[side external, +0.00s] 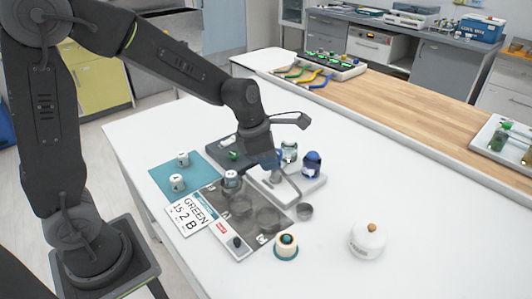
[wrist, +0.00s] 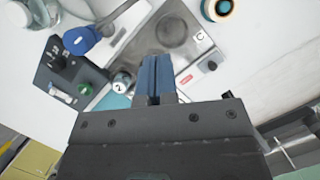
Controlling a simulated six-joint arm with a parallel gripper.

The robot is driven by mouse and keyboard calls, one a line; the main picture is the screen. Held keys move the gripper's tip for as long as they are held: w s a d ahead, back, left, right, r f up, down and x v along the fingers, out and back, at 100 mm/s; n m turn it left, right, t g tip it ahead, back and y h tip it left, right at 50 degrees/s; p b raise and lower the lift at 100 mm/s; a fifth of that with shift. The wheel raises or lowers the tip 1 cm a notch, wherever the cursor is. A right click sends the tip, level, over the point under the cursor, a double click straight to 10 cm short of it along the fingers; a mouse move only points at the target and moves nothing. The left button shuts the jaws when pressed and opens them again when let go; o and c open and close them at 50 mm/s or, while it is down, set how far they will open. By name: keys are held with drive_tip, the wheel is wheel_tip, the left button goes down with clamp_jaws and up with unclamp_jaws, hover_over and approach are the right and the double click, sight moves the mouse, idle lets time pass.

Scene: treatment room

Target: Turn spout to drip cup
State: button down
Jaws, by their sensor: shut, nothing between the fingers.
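My gripper (side external: 271,161) is shut and empty, its blue fingers pointing down over the pale tray near the middle of the white table; the blue fingers also show in the wrist view (wrist: 154,62). In the wrist view my fingers hide part of the panel.
White numbered jars (side external: 178,183) stand on a teal mat (side external: 199,166). The table's right side is clear.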

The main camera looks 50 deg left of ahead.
drive_tip(key=s+d+m+t+y, duration=0.25)
drive_tip(key=s+m+y, duration=0.2)
drive_tip(key=m, duration=0.95)
drive_tip(key=shift+m+t+y, duration=0.25)
drive_tip(key=shift+m+t, duration=0.05)
drive_tip(key=shift+t, duration=0.15)
drive_tip(key=shift+w+a+f, duration=0.3)
drive_tip(key=shift+w+f, duration=1.2)
drive_tip(key=shift+w, duration=0.05)
drive_tip(key=shift+w+a+f, duration=0.35)
drive_tip(key=shift+w+f, duration=1.15)
drive_tip(key=shift+w, duration=0.05)
drive_tip(key=shift+w+a+f, duration=0.3)
drive_tip(key=shift+w+f, duration=1.2)
drive_tip(key=shift+w, duration=0.05)
